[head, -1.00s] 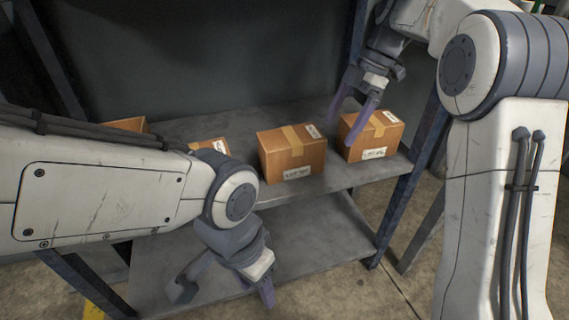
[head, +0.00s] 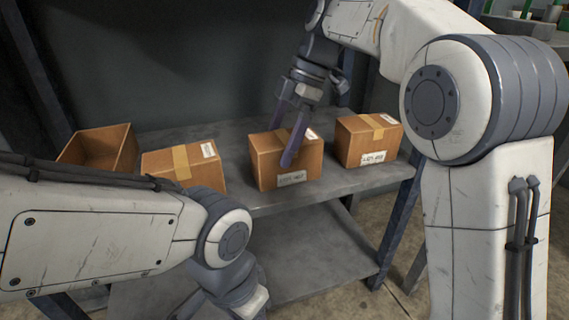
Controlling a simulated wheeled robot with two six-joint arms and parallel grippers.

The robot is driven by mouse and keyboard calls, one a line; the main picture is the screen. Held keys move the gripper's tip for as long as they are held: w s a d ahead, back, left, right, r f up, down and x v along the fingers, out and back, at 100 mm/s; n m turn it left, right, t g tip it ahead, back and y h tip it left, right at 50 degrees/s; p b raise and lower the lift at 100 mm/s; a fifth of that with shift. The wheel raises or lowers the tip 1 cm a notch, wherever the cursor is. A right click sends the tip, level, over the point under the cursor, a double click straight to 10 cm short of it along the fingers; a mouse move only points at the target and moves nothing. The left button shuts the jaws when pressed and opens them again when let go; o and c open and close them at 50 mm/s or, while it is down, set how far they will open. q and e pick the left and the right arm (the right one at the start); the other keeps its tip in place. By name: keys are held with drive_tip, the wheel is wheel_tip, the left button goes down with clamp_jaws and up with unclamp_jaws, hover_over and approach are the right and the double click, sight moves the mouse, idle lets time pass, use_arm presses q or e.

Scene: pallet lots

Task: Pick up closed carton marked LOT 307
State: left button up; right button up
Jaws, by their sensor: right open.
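Three closed brown cartons with tan tape stand on the upper shelf. The middle carton (head: 262,160) has a white front label whose lot number is too blurred to read surely. The right carton (head: 350,140) has a similar label, also not clearly legible. The left closed carton (head: 207,174) has its front partly hidden by my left arm. My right gripper (head: 283,142) is open, fingers pointing down over the middle carton; one finger overlaps its front in the picture, and contact cannot be told. My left gripper (head: 218,304) is low at the bottom edge, its fingertips cut off.
An open-topped carton (head: 118,147) stands at the far left of the shelf (head: 236,195). A lower shelf (head: 325,245) looks bare where visible. Dark shelf posts (head: 394,225) stand at the sides. A gap separates the middle and right cartons.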

drive_tip(key=b+x, duration=0.1)
drive_tip(key=x, duration=0.2)
drive_tip(key=shift+f+b, duration=0.1)
drive_tip(key=shift+b, duration=0.25)
use_arm(q)
wheel_tip(320, 180, down, 2)
drive_tip(key=shift+f, duration=0.2)
use_arm(e)
drive_tip(key=shift+f, duration=0.15)
drive_tip(key=c, duration=1.4)
drive_tip(key=shift+c, duration=0.2)
